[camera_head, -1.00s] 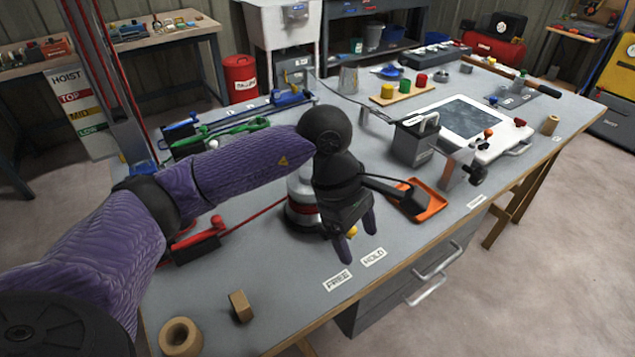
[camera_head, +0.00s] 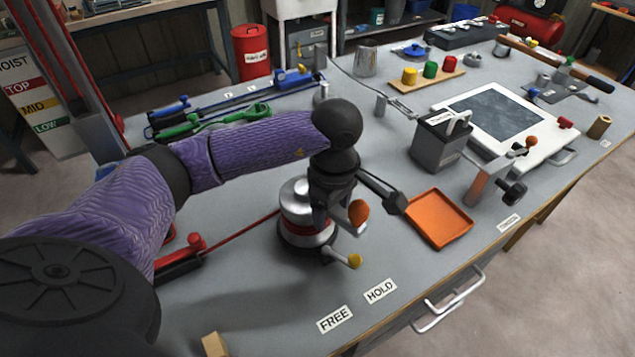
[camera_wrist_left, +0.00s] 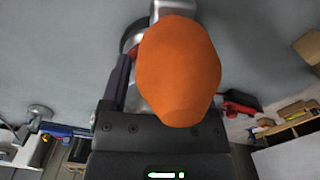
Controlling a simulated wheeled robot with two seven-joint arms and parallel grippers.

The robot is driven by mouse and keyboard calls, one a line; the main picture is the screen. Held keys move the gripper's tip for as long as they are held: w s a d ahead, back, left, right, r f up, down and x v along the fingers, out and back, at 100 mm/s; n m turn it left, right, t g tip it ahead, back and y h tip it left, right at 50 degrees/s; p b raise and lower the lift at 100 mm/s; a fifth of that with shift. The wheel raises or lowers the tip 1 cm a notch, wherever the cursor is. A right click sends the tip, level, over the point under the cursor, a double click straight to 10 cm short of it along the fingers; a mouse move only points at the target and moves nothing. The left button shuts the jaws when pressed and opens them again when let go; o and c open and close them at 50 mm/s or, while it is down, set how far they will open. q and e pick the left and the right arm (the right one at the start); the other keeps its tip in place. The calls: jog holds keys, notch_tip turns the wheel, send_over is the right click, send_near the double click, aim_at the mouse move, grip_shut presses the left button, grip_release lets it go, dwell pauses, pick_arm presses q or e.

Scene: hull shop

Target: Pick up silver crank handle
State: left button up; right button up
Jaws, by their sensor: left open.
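A silver winch drum (camera_head: 292,232) stands on the bench. The crank handle's orange grip (camera_head: 358,212) shows beside it, with a short silver part below. My left gripper (camera_head: 328,212) is open, pointing down against the front of the winch, close to the orange grip; its fingers are mostly hidden. In the left wrist view, the orange grip (camera_wrist_left: 180,70) fills the middle, very near the camera, with silver metal behind it. One dark finger shows left of the grip; the other is hidden. I cannot tell whether the fingers touch the crank. My right gripper is not in view.
A yellow-knobbed lever (camera_head: 355,261) sticks out at the winch base, near the FREE (camera_head: 335,319) and HOLD (camera_head: 380,291) labels. An orange tray (camera_head: 438,219) and a grey box (camera_head: 440,145) stand to the right. A red rope runs left to a red fitting (camera_head: 180,256).

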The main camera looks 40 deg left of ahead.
pick_arm(q)
jog(key=shift+f, duration=0.8)
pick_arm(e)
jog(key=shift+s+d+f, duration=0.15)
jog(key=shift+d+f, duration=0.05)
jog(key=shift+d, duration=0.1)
pick_arm(q)
jog(key=shift+c, duration=0.3)
grip_shut()
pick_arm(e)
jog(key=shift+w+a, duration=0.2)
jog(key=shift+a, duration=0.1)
pick_arm(q)
jog(key=shift+r, duration=0.1)
notch_tip(320, 180, up, 9)
jog(key=shift+r+p, duration=0.1)
jog(key=shift+p, duration=1.1)
jog(key=shift+r, duration=0.4)
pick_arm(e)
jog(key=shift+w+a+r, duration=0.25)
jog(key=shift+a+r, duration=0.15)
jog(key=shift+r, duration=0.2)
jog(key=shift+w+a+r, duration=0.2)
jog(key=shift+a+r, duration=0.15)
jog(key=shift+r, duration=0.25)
